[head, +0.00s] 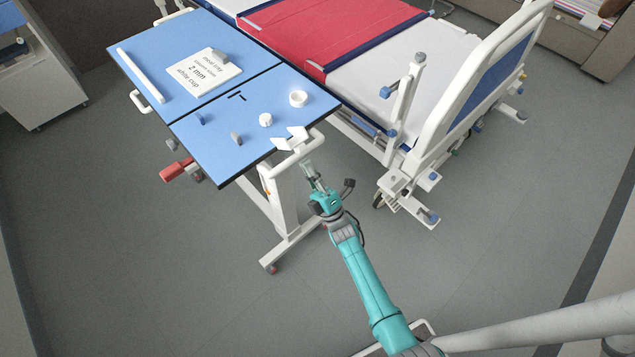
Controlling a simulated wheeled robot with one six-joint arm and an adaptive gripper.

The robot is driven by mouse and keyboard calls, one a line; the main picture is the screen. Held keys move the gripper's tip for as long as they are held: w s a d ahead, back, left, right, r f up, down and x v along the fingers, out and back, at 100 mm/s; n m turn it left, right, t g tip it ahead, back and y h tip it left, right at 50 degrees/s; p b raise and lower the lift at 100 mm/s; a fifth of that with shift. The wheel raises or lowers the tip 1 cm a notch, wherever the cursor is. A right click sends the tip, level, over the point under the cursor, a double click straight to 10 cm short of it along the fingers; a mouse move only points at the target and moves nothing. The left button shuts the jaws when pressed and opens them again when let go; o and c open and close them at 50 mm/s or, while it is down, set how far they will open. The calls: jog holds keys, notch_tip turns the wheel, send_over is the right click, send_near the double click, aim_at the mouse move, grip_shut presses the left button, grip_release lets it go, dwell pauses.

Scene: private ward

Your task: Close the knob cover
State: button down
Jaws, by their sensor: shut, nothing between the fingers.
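A white piece with two angled leaves (290,138) sits at the near right corner of the blue table top, above a white handle rail (292,158). It may be the knob cover, with its leaves apart, but it is too small to be sure. My gripper (308,171) is shut and empty, at the end of the teal arm. In the picture it is just below and right of the rail. I cannot tell its exact height or whether it touches the rail.
The blue over-bed table (215,150) holds a white ring-shaped cup (298,98), a small white round piece (265,119), grey knob-like pieces (236,138) and a printed card (204,72). The bed (340,35) stands behind and right. Grey floor is clear around my arm.

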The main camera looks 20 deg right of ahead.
aim_at(291, 142)
jog(key=shift+x, duration=1.1)
